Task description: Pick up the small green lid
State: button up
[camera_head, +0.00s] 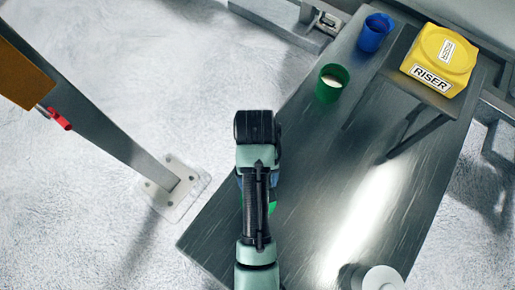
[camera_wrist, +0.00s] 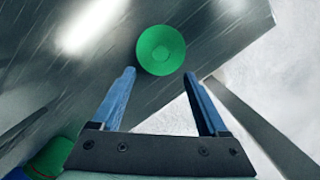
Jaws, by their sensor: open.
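The small green lid (camera_wrist: 161,50) is a round green disc with a raised-looking centre, lying on the metal table. In the wrist view it sits just beyond the fingertips, roughly centred between them. My gripper (camera_wrist: 159,75) has two blue fingers spread apart with nothing between them. In the head view my arm hides most of the lid; a bit of green (camera_head: 271,207) shows beside the wrist. The fingertips are largely hidden there too.
A green cup (camera_head: 330,84) with pale contents and a blue cup (camera_head: 374,33) stand at the table's far end. A yellow riser block (camera_head: 440,60) sits on a raised dark stand. A white round object (camera_head: 383,279) is at the near edge. The table's middle is clear.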

jog(key=f, duration=0.4)
jog(key=shift+s+d+f+p, duration=0.15)
jog(key=shift+s+f+p, duration=0.15)
jog(key=shift+s+p, duration=0.1)
jog(key=shift+s+f+p, duration=0.2)
jog(key=shift+f+p, duration=0.15)
jog(key=shift+f, duration=0.95)
jog(key=shift+s+f+p, duration=0.2)
jog(key=shift+f+p, duration=0.15)
jog(key=shift+f, duration=0.95)
grip_shut()
